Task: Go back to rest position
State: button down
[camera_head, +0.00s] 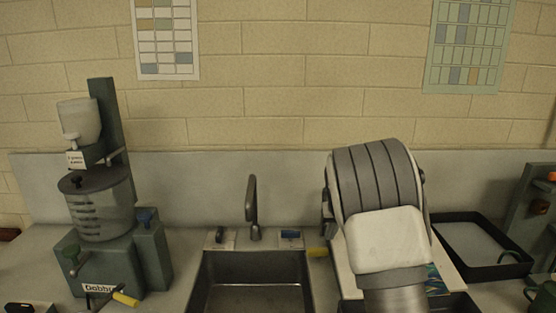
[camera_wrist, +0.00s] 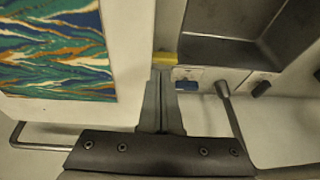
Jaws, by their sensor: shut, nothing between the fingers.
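My gripper (camera_wrist: 162,108) is shut and empty in the wrist view. Its fingertips point down at the counter between the marbled sheet (camera_wrist: 58,50) and the sink (camera_wrist: 225,42). A yellow piece (camera_wrist: 165,58) lies just past the fingertips. In the head view my arm rises at the right of the sink and hides the gripper and most of the marbled sheet (camera_head: 433,280).
The faucet (camera_head: 252,205) rises behind the sink (camera_head: 255,297). A black tray (camera_head: 480,270) lies at the right. Wall charts (camera_head: 165,40) hang above.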

jog(key=s+a+r+y, duration=0.1)
jog(key=s+r, duration=0.7)
jog(key=s, duration=0.2)
jog(key=s+a+r, duration=0.2)
jog(key=s+r, duration=0.5)
jog(key=s, duration=0.3)
jog(key=s+t+h, duration=0.1)
jog(key=s, duration=1.9)
jog(key=shift+h, duration=0.3)
